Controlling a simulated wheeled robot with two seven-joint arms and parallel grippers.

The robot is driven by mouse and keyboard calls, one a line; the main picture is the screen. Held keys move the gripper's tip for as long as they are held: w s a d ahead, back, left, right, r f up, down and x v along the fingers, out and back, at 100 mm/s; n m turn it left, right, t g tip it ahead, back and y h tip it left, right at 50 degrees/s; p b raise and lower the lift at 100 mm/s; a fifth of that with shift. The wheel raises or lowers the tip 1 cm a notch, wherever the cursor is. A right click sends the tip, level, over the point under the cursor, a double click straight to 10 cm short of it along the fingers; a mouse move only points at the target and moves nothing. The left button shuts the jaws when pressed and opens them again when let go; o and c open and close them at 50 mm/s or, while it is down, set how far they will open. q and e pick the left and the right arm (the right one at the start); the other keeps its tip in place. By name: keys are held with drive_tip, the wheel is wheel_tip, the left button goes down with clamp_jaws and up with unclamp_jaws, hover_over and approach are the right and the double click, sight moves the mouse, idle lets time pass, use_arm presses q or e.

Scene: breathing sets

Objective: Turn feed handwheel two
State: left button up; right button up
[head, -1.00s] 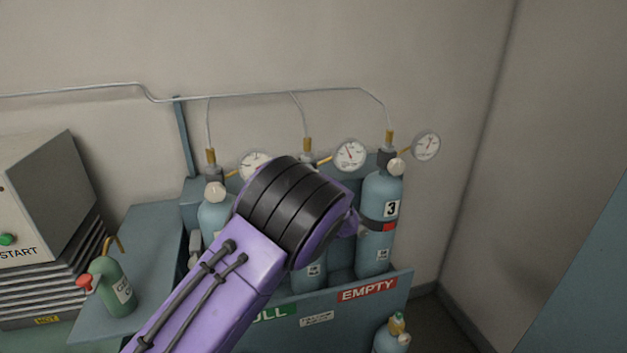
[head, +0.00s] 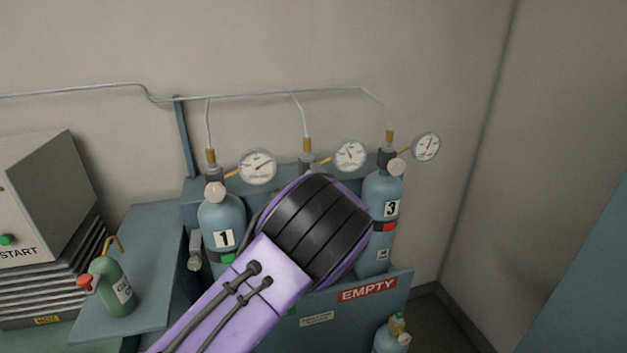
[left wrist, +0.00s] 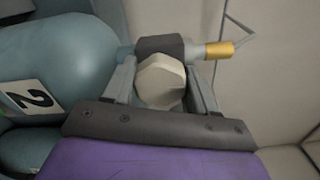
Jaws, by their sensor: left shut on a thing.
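Feed handwheel two, a pale cream knob (left wrist: 160,82), sits between the two fingers of my left gripper (left wrist: 162,90) in the left wrist view. The gripper is shut on it. The handwheel is on the dark valve block (left wrist: 160,46) of the cylinder labelled 2 (left wrist: 70,60). In the head view my purple and black left arm hides the handwheel, the fingers and most of cylinder two. The gauge of the middle cylinder (head: 350,155) shows above the arm. My right gripper is in neither view.
Cylinder 1 (head: 222,215) stands left of my arm and cylinder 3 (head: 383,195) right of it, in a blue rack with an EMPTY label (head: 367,289). A small green bottle (head: 113,290) stands on the bench at left. Thin pipes run along the wall above.

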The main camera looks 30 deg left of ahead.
use_arm(q)
drive_tip(key=shift+f+m, duration=0.2)
drive_tip(key=shift+m, duration=0.1)
drive_tip(key=o, duration=1)
drive_tip(key=shift+o, duration=0.2)
drive_tip(key=shift+r, duration=0.1)
